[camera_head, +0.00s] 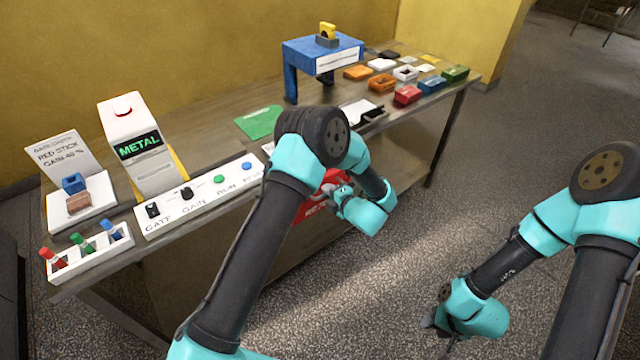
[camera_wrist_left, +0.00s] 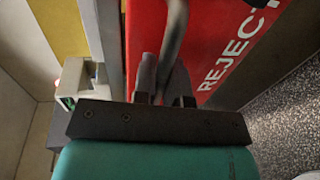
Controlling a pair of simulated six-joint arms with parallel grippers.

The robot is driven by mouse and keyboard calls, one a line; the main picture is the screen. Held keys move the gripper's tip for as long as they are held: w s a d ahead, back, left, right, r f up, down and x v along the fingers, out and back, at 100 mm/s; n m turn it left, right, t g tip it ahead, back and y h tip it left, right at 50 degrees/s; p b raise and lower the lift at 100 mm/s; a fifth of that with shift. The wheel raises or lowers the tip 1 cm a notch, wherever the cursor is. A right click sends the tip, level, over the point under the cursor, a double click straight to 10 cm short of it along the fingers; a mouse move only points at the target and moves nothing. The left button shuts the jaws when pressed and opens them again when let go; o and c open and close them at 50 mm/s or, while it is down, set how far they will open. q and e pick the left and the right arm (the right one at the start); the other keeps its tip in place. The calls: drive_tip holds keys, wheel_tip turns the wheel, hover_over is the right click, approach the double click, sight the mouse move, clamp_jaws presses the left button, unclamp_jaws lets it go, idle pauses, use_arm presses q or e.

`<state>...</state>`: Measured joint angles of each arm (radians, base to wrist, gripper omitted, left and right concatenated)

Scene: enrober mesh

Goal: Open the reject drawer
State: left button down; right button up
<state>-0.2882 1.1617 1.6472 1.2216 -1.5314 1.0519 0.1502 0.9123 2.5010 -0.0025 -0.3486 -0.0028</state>
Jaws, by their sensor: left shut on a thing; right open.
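The reject drawer (camera_head: 309,208) has a red front with white lettering, under the front edge of the bench. My left arm hides much of it in the head view. In the left wrist view its red front (camera_wrist_left: 225,50) reads "REJECT", and a grey bar handle (camera_wrist_left: 174,35) runs along it. My left gripper (camera_wrist_left: 165,82) is shut on this handle; it also shows at the drawer front in the head view (camera_head: 334,203). How far the drawer stands out cannot be told. My right gripper (camera_head: 440,328) is open and empty, low over the floor at right.
On the bench (camera_head: 215,100) stand a metal detector (camera_head: 137,145) reading "METAL", a switch panel (camera_head: 200,196), a rack of coloured sticks (camera_head: 88,252), a blue arch (camera_head: 322,55) and several coloured bins (camera_head: 407,95). The floor (camera_head: 540,120) in front is clear.

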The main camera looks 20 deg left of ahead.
use_arm(q)
drive_tip(key=f+v, duration=0.2)
drive_tip(key=v, duration=1.1)
drive_tip(key=shift+s+d+f, duration=0.25)
drive_tip(key=shift+d+f, duration=0.1)
drive_tip(key=c, duration=1.2)
unclamp_jaws()
drive_tip(key=v, duration=0.7)
drive_tip(key=shift+s+d, duration=0.15)
drive_tip(key=shift+d, duration=0.05)
drive_tip(key=shift+a, duration=0.1)
